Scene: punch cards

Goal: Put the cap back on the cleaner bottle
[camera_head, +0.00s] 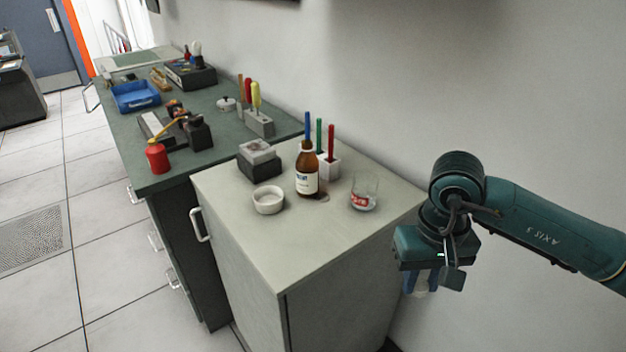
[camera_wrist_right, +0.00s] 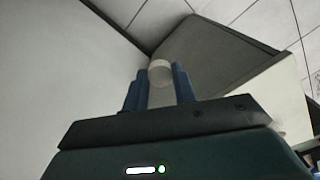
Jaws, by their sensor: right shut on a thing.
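The cleaner bottle (camera_head: 307,182) is brown with a white label and stands upright on the pale cabinet top. Its narrow neck points up, with a blue stick behind it; I see no white cap on it. My right gripper (camera_head: 420,284) hangs off the right side of the cabinet, lower than its top and well apart from the bottle. In the right wrist view its blue fingers (camera_wrist_right: 159,88) are shut on a small whitish round piece, the cap (camera_wrist_right: 159,71). The fingers partly hide the cap in the head view. My left gripper is not in view.
On the pale cabinet top (camera_head: 280,245) are a white dish (camera_head: 268,200), a clear glass with a red label (camera_head: 363,193), a dark box (camera_head: 260,160) and a white stick holder (camera_head: 328,166). The front of the top is clear. A wall (camera_head: 400,80) runs behind.

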